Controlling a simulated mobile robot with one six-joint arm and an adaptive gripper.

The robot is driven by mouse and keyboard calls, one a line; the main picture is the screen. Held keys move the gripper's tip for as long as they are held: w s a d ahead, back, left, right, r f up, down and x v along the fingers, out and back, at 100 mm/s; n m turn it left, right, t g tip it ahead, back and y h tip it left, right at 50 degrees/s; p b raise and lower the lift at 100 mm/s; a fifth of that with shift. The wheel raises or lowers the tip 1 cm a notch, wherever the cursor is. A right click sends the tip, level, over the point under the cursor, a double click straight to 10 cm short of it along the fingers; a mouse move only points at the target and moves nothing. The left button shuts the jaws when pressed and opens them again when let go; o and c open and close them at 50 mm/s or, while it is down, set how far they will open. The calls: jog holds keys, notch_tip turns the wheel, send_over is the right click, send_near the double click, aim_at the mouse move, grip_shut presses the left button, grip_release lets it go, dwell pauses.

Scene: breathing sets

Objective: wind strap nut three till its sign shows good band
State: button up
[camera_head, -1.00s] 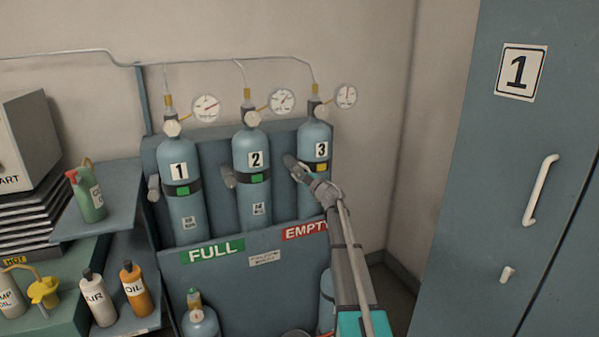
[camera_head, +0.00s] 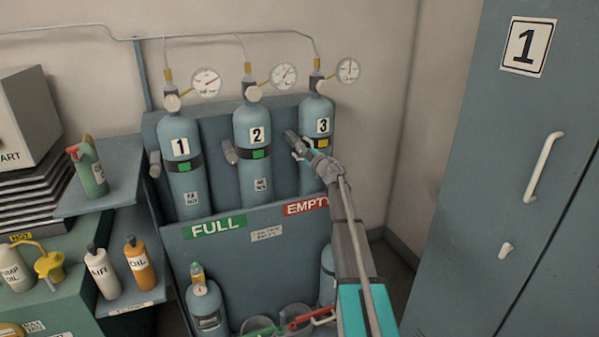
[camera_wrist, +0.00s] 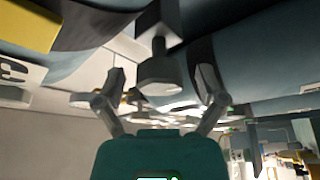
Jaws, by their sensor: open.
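Cylinder three (camera_head: 317,112) stands at the right of the rack, held by a dark strap with a yellow sign (camera_head: 322,142). The same yellow sign shows at the upper left of the wrist view (camera_wrist: 25,24). Strap nut three (camera_head: 291,136) sticks out at the cylinder's left. My gripper (camera_head: 301,147) is at this nut. In the wrist view my open fingers (camera_wrist: 162,80) stand either side of the grey nut (camera_wrist: 160,74), with gaps on both sides. The sign's wording is not readable.
Cylinders one (camera_head: 182,165) and two (camera_head: 252,145) have green signs and their own strap nuts, the second (camera_head: 230,152) left of my gripper. Gauges and pipes are above. A blue cabinet (camera_head: 480,200) stands at right, a bottle shelf (camera_head: 100,190) at left.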

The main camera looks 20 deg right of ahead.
jog(key=shift+f+m, duration=0.1)
jog(key=shift+m, duration=0.3)
jog(key=m+t+h+b, duration=0.1)
jog(key=m, duration=0.3)
jog(key=shift+a+b, duration=0.1)
jog(key=shift+b, duration=0.25)
jog(key=m+h, duration=0.2)
jog(key=m, duration=0.1)
jog(key=m+t+h+b, duration=0.1)
jog(key=m, duration=0.2)
jog(key=shift+m+t+h, duration=0.3)
jog(key=shift+m+h, duration=0.1)
jog(key=b+v, duration=0.5)
jog(key=v, duration=0.9)
jog(key=s+a+f+m+g+h+p, duration=0.2)
jog(key=s+a+m+g+p, duration=0.1)
jog(key=s+a+g+p, duration=0.3)
jog(key=s+a+f+m+g+h+p, duration=0.3)
jog(key=s+a+g+p, duration=0.4)
jog(key=p, duration=0.1)
jog(key=shift+g+h, duration=0.3)
jog(key=shift+g, duration=0.1)
jog(key=shift+s+d+f, duration=0.1)
jog(key=shift+f, duration=0.05)
